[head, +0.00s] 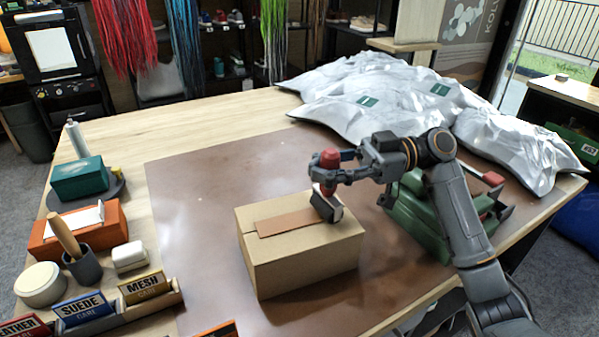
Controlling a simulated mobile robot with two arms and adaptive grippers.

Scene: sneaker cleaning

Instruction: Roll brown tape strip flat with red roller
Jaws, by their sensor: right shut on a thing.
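A closed cardboard box (310,268) stands on the brown mat. A brown tape strip (285,223) lies along its top. My right gripper (330,170) is shut on the red handle of the roller (330,158). The roller's dark head (327,203) is down at the right end of the strip; whether it touches the strip I cannot tell for sure. The roller stands nearly upright. My left gripper is not in view.
A green tape dispenser (418,217) stands right of the box, near my right arm. Grey-white bags (375,95) cover the table's back right. Boxes, a brush cup (82,266) and labelled cards (84,308) line the left edge. The brown mat (200,200) is clear left of the box.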

